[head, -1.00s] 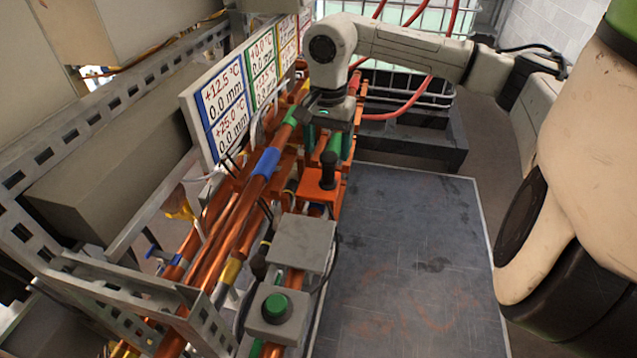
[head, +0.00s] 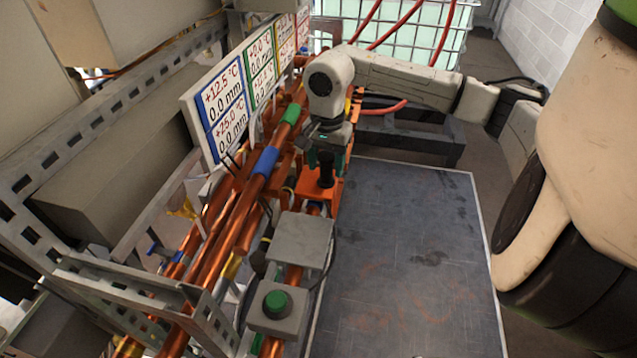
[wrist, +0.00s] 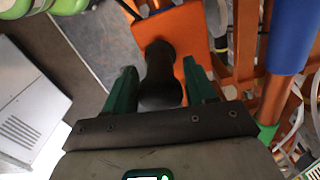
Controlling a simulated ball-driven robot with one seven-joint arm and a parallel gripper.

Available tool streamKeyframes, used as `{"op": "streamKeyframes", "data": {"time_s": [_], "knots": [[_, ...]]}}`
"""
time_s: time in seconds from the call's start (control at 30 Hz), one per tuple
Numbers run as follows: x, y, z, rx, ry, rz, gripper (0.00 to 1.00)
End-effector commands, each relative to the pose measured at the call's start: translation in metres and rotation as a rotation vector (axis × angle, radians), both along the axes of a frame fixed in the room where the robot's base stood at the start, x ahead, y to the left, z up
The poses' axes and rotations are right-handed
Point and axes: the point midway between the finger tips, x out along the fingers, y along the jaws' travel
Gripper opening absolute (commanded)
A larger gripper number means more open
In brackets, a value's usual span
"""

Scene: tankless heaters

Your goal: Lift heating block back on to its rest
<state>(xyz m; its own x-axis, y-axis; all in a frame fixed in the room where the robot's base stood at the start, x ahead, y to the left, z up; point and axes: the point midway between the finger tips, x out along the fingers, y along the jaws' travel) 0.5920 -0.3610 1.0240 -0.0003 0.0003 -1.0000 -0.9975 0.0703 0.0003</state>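The heating block (head: 334,190) is an orange block with an upright black handle (head: 325,170), on the copper pipe run left of the dark floor plate. The block also shows at the top of the wrist view (wrist: 185,30), with the black handle (wrist: 160,72) standing out toward the camera. My gripper (head: 322,158) is at the handle. In the wrist view its two green fingers (wrist: 160,85) are apart, one on each side of the handle, with gaps visible on both sides. I cannot tell which part is the block's rest.
A grey box (head: 302,240) and a green push button (head: 277,303) sit nearer along the pipes. A white display panel (head: 222,105) stands on the left. A perforated metal frame (head: 150,285) borders the near left. The dark plate (head: 400,260) on the right is clear.

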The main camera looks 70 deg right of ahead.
Motion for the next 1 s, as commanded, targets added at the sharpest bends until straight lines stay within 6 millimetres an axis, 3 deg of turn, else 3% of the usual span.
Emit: {"op": "streamKeyframes", "data": {"time_s": [0.07,0.57,1.0], "knots": [[0.0,0.0,0.0002,0.0,0.0,0.0,0.48],[0.0,-0.0001,0.0005,0.0,0.0,0.0,0.0],[0.0004,-0.0003,0.0017,-0.001,-0.002,0.0,0.0]]}}
